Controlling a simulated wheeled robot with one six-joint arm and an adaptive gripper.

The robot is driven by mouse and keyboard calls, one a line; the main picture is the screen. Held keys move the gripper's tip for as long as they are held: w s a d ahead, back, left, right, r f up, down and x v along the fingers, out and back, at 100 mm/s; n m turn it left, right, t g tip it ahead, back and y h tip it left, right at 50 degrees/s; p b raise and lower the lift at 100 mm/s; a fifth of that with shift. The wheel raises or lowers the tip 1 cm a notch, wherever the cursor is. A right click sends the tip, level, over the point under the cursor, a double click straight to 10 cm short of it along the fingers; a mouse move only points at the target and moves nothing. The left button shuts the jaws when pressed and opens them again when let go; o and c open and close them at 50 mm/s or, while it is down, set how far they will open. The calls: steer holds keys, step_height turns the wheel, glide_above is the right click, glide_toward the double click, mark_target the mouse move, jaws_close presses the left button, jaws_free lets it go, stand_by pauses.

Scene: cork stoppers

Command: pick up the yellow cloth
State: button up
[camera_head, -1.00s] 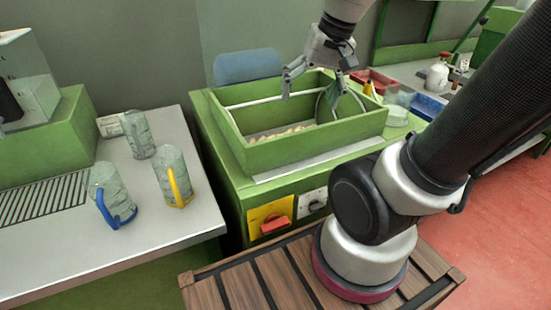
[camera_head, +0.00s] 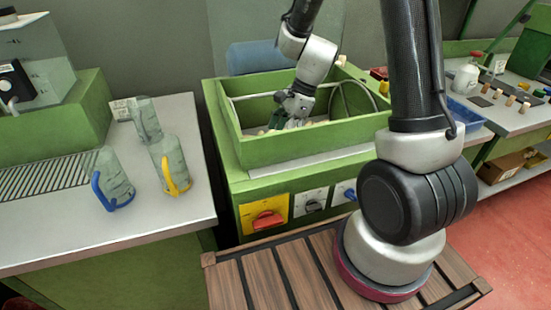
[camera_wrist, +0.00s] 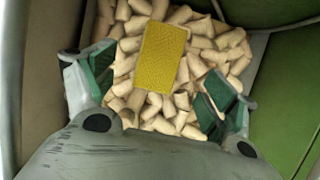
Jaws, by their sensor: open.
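The yellow cloth (camera_wrist: 160,56) lies flat on a heap of pale cork stoppers (camera_wrist: 131,27) in the wrist view. It is a small textured rectangle, slightly tilted. My gripper (camera_wrist: 155,88) is open, with its two green-padded fingers apart to the left and right of the cloth's lower part. Nothing is between the fingertips in their grip. In the head view my gripper (camera_head: 288,112) reaches down inside the green bin (camera_head: 300,155). The cloth is hidden there by my gripper and the bin wall.
The green bin's walls close in around my gripper; a wall (camera_wrist: 285,95) shows at right in the wrist view. A blue tray (camera_head: 465,115) is at right.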

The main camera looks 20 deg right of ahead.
steer(key=x, duration=0.6)
steer(key=shift+f, duration=0.45)
steer(key=shift+c, duration=0.4)
steer(key=c, duration=0.9)
